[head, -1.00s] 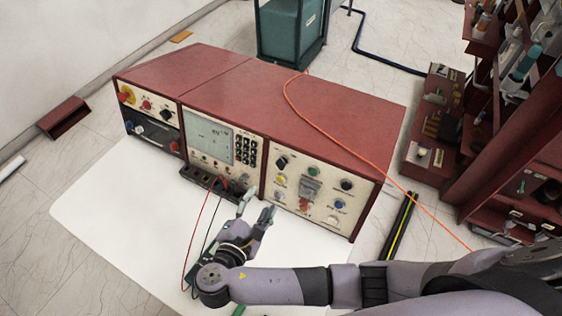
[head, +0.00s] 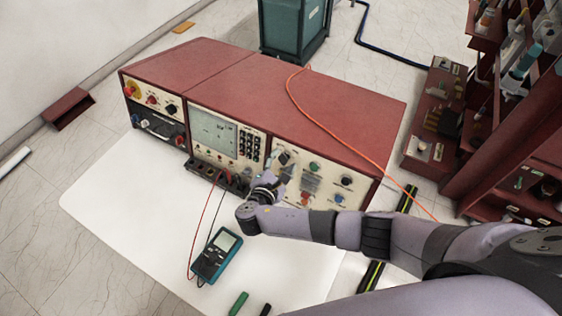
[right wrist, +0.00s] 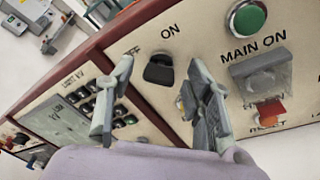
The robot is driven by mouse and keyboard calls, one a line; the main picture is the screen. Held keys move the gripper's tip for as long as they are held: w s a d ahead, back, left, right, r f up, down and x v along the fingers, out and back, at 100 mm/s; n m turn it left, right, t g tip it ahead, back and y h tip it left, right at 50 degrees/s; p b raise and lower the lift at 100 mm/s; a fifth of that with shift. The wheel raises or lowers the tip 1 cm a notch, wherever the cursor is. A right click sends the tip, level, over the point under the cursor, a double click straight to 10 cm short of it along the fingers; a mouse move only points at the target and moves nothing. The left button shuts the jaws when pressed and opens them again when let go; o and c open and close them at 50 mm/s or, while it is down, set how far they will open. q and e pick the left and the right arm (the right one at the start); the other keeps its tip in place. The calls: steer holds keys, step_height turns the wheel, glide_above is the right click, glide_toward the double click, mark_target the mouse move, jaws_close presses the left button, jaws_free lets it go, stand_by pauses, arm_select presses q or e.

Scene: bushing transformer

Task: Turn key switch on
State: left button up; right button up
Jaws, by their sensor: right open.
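The key switch (right wrist: 159,70) is a black knob on the cream right-hand panel, with ON printed above it and a partly hidden OFF to its left. In the head view the black switch (head: 284,158) sits at the panel's upper left. My right gripper (head: 274,180) is in front of the panel, close to the switch. In the right wrist view the right gripper (right wrist: 161,88) is open and empty, with one finger on each side of the switch in the picture. I cannot tell the remaining gap to it. My left gripper is not in view.
The keypad (right wrist: 98,105) is at left. A teal multimeter (head: 216,256) with red and black leads lies on the white table (head: 120,225).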

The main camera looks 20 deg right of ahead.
steer(key=shift+c, duration=0.4)
jaws_close()
